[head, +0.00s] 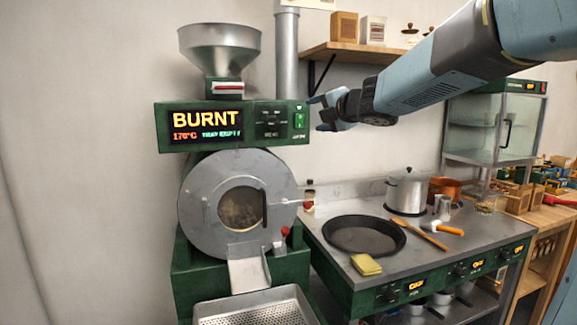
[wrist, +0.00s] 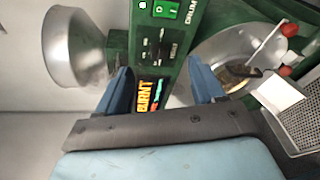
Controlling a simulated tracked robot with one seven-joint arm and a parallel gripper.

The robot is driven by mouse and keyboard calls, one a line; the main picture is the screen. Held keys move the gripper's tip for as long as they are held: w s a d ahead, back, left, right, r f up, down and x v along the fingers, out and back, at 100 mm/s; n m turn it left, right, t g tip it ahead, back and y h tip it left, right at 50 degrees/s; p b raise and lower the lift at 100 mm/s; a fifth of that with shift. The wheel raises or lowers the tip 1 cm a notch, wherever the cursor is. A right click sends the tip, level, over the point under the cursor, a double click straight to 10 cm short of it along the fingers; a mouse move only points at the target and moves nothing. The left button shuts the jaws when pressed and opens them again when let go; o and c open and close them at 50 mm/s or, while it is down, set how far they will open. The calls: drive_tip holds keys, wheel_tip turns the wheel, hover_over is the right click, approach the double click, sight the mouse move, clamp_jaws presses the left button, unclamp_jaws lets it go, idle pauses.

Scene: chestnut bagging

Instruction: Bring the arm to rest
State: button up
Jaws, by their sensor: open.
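My gripper (head: 322,112) is at the end of my blue-grey arm, which reaches in from the upper right in the head view. It is raised in the air beside the right end of the roaster's green control panel (head: 285,122). In the wrist view my gripper (wrist: 163,88) has its two blue fingers spread apart with nothing between them. The roaster display (head: 205,126) reads "BURNT" and 170°C. The roaster's round drum front (head: 205,222) has a window with dark contents behind it.
A steel hopper (head: 220,48) tops the roaster, and a perforated tray (head: 255,308) sits below. To the right, the steel counter (head: 325,222) bears a black pan (head: 363,235), a lidded pot (head: 407,190) and a yellow sponge (head: 366,265). A glass cabinet (head: 492,125) and a wall shelf (head: 345,50) stand near my arm.

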drive_tip(key=s+d+f+m+g+h, duration=0.1)
drive_tip(key=s+d+f+m+h, duration=0.25)
drive_tip(key=s+d+m, duration=0.4)
drive_tip(key=s+d+f+m+h, duration=0.3)
drive_tip(key=s+d+m+h, duration=0.25)
drive_tip(key=m, duration=0.35)
drive_tip(key=s+f+m+g+y, duration=0.1)
drive_tip(key=s+f+m+g, duration=0.2)
drive_tip(key=s, duration=0.7)
drive_tip(key=s+f+m+g, duration=0.4)
drive_tip(key=s+f+m, duration=0.3)
drive_tip(key=s+f, duration=0.4)
drive_tip(key=shift+a+m+g+y, duration=0.3)
drive_tip(key=shift+a+m+y, duration=0.05)
drive_tip(key=shift+a+y, duration=0.05)
